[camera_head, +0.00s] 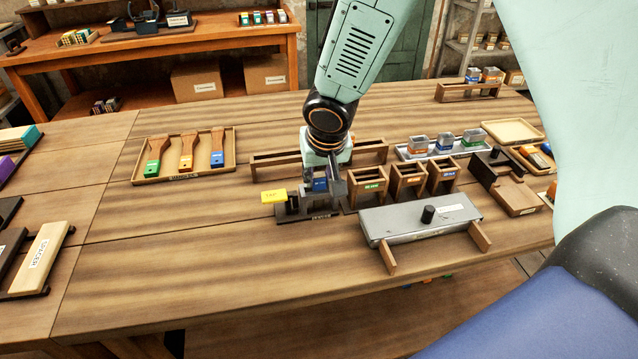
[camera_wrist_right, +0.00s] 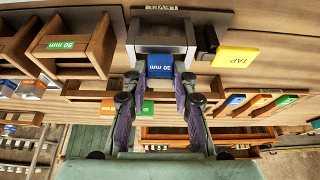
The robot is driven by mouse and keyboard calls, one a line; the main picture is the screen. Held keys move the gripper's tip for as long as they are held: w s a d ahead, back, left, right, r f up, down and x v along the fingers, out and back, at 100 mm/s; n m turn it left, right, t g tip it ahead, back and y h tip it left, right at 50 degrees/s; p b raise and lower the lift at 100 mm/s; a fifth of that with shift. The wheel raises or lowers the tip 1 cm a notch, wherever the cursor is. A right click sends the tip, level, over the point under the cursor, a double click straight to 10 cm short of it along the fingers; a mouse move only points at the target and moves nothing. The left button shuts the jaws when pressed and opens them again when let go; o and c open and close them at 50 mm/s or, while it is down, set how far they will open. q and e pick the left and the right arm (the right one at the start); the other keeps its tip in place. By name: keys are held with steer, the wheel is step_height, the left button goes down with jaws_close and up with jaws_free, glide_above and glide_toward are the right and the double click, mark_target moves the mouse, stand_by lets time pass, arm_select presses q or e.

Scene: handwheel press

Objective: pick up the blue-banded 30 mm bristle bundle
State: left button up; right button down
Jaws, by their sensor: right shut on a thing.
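The blue-banded 30 mm bundle (camera_wrist_right: 160,66) shows in the right wrist view with its blue label facing the camera. It sits at the mouth of a grey metal holder (camera_wrist_right: 160,35). My right gripper (camera_wrist_right: 161,84) is shut on it, one finger on each side. In the head view my right gripper (camera_head: 322,184) points down over the dark levelling fixture (camera_head: 312,214), and a bit of the blue band (camera_head: 320,185) shows between the fingers. The fingers hide most of the bundle there. A yellow TAP paddle (camera_head: 273,196) sits at the fixture's left. My left gripper is not in view.
Wooden bins (camera_head: 370,189) stand just right of the fixture, before a long wooden rack (camera_head: 277,159). A grey lidded box (camera_head: 420,220) with a black knob is at front right. A brush tray (camera_head: 184,155) lies left.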

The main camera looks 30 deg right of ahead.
steer(key=shift+r, duration=0.1)
steer(key=shift+w+r+p, duration=0.1)
steer(key=shift+r+p, duration=0.2)
step_height(320, 180, up, 8)
steer(key=p, duration=0.4)
steer(key=shift+r+p, duration=0.35)
steer(key=shift+p, duration=0.05)
steer(key=s+a+n+y+b, duration=0.1)
steer(key=a+n+b, duration=0.1)
steer(key=a+b, duration=0.5)
steer(key=shift+s+a+f+n+b, duration=0.15)
steer(key=shift+a+f+n+b, duration=0.2)
steer(key=shift+b, duration=1.4)
